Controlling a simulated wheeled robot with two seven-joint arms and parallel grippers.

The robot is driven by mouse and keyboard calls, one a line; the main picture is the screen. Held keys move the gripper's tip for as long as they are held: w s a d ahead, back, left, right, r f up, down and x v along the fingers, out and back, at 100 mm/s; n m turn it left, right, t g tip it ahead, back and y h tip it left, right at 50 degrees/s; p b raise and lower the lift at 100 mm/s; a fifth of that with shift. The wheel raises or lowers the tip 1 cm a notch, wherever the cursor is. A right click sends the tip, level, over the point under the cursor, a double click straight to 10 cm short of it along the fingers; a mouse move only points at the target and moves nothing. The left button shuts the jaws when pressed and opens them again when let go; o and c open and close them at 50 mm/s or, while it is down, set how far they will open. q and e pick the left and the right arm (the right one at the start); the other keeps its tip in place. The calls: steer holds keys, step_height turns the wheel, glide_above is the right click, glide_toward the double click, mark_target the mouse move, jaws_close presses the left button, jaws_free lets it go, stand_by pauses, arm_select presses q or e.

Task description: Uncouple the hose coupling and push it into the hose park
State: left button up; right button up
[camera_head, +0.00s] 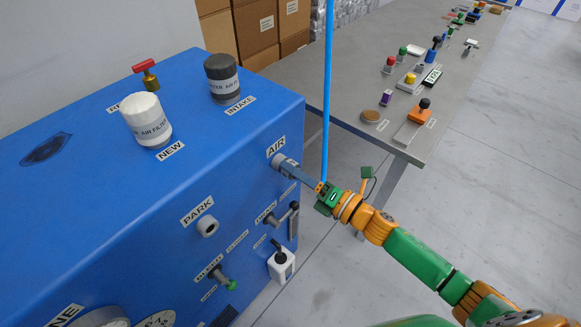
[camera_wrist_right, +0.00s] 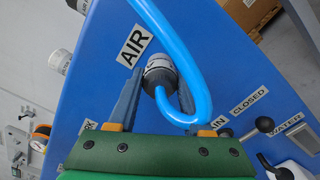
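The hose coupling (camera_wrist_right: 160,72) is a dark grey collar with a light ring, seated at the AIR port on the blue machine's front; it also shows in the head view (camera_head: 279,160). A bright blue hose (camera_head: 327,90) leaves it, bending sharply in the right wrist view (camera_wrist_right: 206,95). My right gripper (camera_head: 288,165) reaches to the coupling, one finger on each side of it. I cannot tell whether the fingers touch it. The hose park (camera_head: 207,226) is a grey round stub under the PARK label, lower left of the coupling. My left gripper is out of view.
Filters (camera_head: 147,119) stand on the machine's top. A grey table (camera_head: 290,72) with several small items stands behind.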

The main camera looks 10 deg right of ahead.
steer(key=n+b, duration=0.1)
steer(key=n, duration=0.2)
steer(key=shift+f, duration=0.1)
jaws_close()
steer(key=shift+n+b, duration=0.45)
steer(key=shift+n, duration=1.05)
steer(key=shift+n+b, duration=0.5)
steer(key=shift+n, duration=0.3)
steer(key=n+b, duration=0.1)
steer(key=n, duration=0.1)
steer(key=shift+n, duration=1.2)
steer(key=shift+s+d, duration=0.1)
steer(key=shift+d, duration=0.05)
